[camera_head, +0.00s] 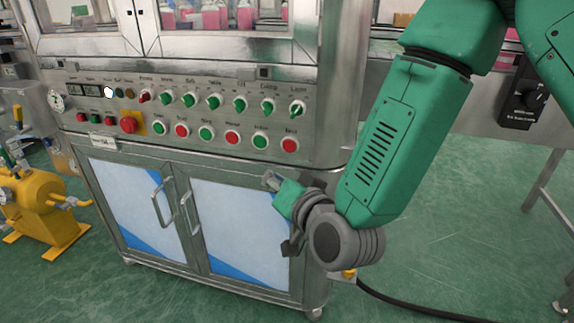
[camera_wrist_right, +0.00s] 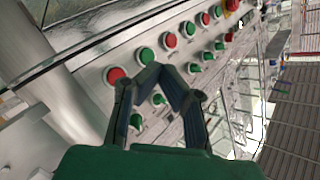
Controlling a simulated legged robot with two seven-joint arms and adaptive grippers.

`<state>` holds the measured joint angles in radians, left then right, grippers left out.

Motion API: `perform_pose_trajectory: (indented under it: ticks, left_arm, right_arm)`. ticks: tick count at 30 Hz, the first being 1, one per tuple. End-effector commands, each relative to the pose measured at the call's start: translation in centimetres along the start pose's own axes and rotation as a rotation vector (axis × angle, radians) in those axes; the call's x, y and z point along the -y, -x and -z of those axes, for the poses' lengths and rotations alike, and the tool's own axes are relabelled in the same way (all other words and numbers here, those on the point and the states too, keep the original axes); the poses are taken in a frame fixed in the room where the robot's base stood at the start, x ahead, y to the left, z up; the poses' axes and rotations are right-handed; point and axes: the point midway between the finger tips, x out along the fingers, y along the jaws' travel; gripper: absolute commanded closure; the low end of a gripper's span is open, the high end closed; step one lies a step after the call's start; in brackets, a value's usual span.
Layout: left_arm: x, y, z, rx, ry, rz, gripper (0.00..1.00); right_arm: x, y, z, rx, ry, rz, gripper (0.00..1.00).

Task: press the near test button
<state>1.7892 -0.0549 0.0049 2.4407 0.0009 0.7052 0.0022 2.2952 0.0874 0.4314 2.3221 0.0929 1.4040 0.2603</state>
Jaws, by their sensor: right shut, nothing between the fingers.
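The control panel (camera_head: 215,118) of the machine has a lower row of alternating green and red push buttons. At its right end are a green button (camera_head: 260,141) and a red button (camera_head: 290,145); their labels are too blurred to tell which is the test button. In the wrist view the red end button (camera_wrist_right: 115,75) is left of my right gripper (camera_wrist_right: 165,72), and the green button (camera_wrist_right: 147,56) is just beyond the fingertips. In the head view my right gripper (camera_head: 272,181) is below the row, before the cabinet doors. It is shut and empty. My left gripper is out of view.
Above the buttons is a row of green rotary switches (camera_head: 214,101). A red emergency knob (camera_head: 129,125) is at the left. Door handles (camera_head: 185,212) stick out below. A yellow machine (camera_head: 45,205) stands left; a black cable (camera_head: 430,310) lies on the floor.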

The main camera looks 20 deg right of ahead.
Motion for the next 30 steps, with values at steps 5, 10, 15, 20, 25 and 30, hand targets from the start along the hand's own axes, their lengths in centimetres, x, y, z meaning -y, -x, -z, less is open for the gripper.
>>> perform_pose_trajectory:
  ticks: [5,10,15,20,25,30]
  left_arm:
    - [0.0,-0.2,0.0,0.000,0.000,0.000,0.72]
    - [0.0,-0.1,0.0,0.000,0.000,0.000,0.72]
    - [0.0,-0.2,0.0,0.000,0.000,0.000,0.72]
    - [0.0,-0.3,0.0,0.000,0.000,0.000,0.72]
    - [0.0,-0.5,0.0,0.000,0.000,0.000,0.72]
    - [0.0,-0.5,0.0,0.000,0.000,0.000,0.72]
  right_arm:
    - [0.3,-0.1,0.4,-0.015,-0.008,0.008,1.00]
    - [0.2,-0.1,0.4,-0.014,-0.007,0.007,1.00]
    - [0.2,-0.5,0.5,-0.014,-0.003,0.006,1.00]
    - [-0.6,-1.7,1.3,-0.015,-0.001,0.005,1.00]
    - [-1.9,-3.4,2.6,-0.016,-0.003,0.005,1.00]
    - [-3.1,-4.9,3.8,-0.014,-0.005,0.005,1.00]
